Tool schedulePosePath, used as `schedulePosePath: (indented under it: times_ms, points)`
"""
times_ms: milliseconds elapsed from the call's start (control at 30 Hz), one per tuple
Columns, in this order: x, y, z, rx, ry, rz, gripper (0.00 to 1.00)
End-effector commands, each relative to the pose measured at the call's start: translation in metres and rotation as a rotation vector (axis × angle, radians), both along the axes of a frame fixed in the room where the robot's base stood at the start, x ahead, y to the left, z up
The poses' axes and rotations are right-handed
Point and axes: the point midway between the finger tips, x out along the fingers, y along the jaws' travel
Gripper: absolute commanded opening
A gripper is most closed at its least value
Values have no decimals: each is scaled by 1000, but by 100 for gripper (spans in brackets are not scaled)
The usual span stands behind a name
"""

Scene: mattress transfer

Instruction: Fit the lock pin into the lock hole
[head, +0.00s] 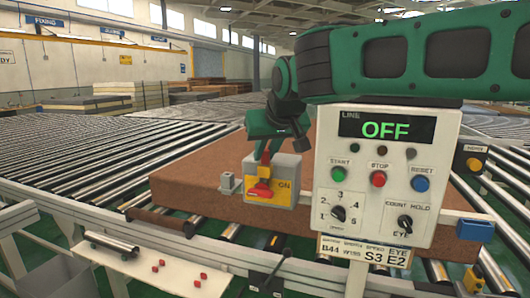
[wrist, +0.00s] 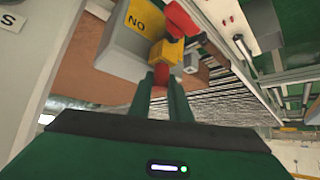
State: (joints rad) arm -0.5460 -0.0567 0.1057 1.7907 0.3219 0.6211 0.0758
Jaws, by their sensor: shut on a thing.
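My gripper (head: 265,158) is shut on a small red piece, apparently the lock pin (wrist: 162,74), at the front of a grey switch box (head: 285,168). A yellow block (wrist: 166,51) lies just beyond the red piece, and the two look in contact. The red handle is beyond that block. The lock hole cannot be made out, and I cannot tell whether the pin is in it.
A small grey bracket (head: 228,184) stands left of the switch box. A control panel (head: 383,180) reading OFF stands close on the right. The brown mattress (head: 190,190) lies on rollers (head: 100,150). A white shelf (head: 130,267) in front carries several small red pieces.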

Motion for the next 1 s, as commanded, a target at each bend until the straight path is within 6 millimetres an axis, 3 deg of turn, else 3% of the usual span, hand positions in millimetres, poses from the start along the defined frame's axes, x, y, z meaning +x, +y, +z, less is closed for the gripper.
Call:
schedulePosePath:
  times_ms: [233,267,333,833,1000]
  points:
    - [0,0,-5,-1,2,0,0]
    - [0,0,-5,-1,2,0,22]
    - [0,0,-6,-1,2,0,39]
    - [1,-4,-7,-4,5,-8,39]
    - [-9,-6,4,-2,3,-8,39]
